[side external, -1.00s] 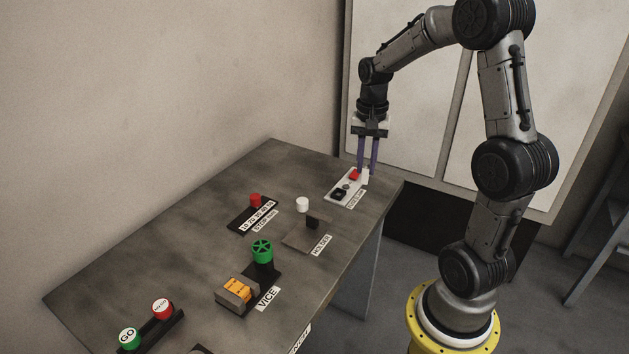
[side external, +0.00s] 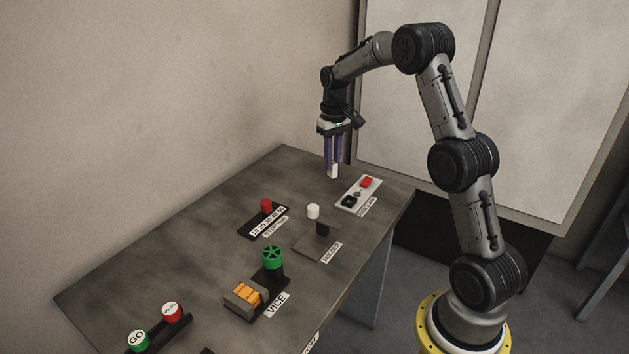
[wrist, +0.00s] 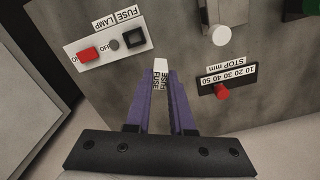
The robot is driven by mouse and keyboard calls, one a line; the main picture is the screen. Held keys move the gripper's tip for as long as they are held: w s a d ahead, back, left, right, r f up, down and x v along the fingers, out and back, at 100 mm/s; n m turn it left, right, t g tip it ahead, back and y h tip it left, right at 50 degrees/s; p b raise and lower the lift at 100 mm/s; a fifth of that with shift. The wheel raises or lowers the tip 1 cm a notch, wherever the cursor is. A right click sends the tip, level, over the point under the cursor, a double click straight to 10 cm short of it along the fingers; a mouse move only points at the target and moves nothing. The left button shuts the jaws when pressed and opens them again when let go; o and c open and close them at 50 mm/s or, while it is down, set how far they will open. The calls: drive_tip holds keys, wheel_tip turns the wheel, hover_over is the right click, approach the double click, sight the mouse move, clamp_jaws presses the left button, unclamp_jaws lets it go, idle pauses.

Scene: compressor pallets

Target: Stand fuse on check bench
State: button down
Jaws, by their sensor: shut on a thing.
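My gripper (side external: 333,162) is shut on a white fuse (side external: 333,171), held upright between its purple fingers at the back of the table. In the wrist view the fuse (wrist: 160,66) sits between the fingertips, with black FUSE lettering on its side. A pale panel labelled FUSE LAMP (side external: 346,207) lies just right of the gripper, with a red block (side external: 366,182) and a black square socket (side external: 349,201). In the wrist view this panel (wrist: 103,59) is up and left of the fuse. I cannot tell whether the fuse touches the table. No part is labelled check bench.
A STOP mm strip (side external: 250,228) with a red knob (side external: 266,205) lies nearer on the left. A HOLDER plate (side external: 312,241), a white cylinder (side external: 313,211), a VICE (side external: 243,293) with a green handwheel (side external: 272,257), and GO (side external: 138,340) and red (side external: 172,312) buttons stand nearer.

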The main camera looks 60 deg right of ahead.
drive_tip(key=w+d+f, duration=0.1)
drive_tip(key=w+f, duration=0.1)
drive_tip(key=w, duration=0.1)
drive_tip(key=w+d+f, duration=0.2)
drive_tip(key=w+f, duration=0.1)
drive_tip(key=w+d+f, duration=0.2)
drive_tip(key=w+f, duration=0.1)
drive_tip(key=shift+d+f, duration=0.15)
drive_tip(key=shift+w+f, duration=0.15)
drive_tip(key=shift+f, duration=1.45)
drive_tip(key=shift+f, duration=0.1)
drive_tip(key=c, duration=0.8)
unclamp_jaws()
